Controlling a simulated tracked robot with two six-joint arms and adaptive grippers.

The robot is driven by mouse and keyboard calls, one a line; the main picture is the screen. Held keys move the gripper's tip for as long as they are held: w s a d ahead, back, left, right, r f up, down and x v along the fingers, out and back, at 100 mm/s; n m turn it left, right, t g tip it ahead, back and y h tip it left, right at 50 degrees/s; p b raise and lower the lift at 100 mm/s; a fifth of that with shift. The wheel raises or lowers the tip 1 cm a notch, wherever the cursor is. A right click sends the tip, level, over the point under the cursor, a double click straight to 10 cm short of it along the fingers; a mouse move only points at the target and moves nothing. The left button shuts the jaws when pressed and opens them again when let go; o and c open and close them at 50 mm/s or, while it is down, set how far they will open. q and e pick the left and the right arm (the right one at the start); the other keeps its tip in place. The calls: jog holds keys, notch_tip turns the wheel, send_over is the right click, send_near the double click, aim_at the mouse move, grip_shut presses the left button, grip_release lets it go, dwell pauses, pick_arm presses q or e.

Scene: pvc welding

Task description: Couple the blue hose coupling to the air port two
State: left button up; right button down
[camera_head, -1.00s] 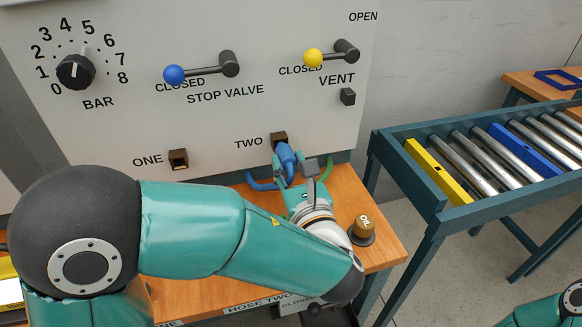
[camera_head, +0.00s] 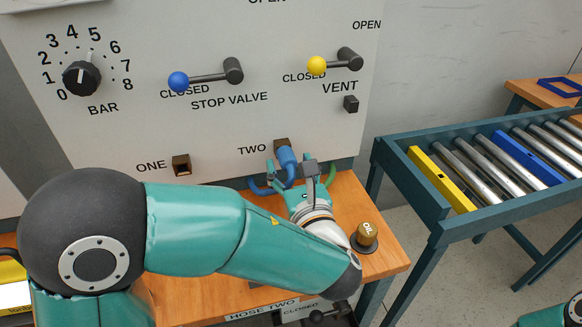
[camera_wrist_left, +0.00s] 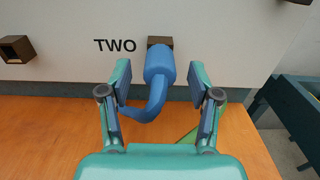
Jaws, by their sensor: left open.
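My left gripper (camera_head: 293,174) is open just in front of the coupling. In the left wrist view its fingers (camera_wrist_left: 159,85) stand apart on both sides of the coupling, with gaps visible. Part of the hose is hidden by the gripper in the head view.
Air port one (camera_head: 181,165) is empty. A stop valve lever (camera_head: 205,77), a vent lever (camera_head: 335,62) and a pressure knob (camera_head: 81,78) stick out above. An oil cap (camera_head: 366,234) stands right of my left arm on the wooden bench (camera_head: 346,196). A roller conveyor (camera_head: 437,210) stands right.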

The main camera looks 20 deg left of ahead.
pick_arm(q)
jog(key=v, duration=0.7)
jog(key=shift+s+d, duration=0.2)
jog(key=shift+f, duration=0.15)
dwell(0.5)
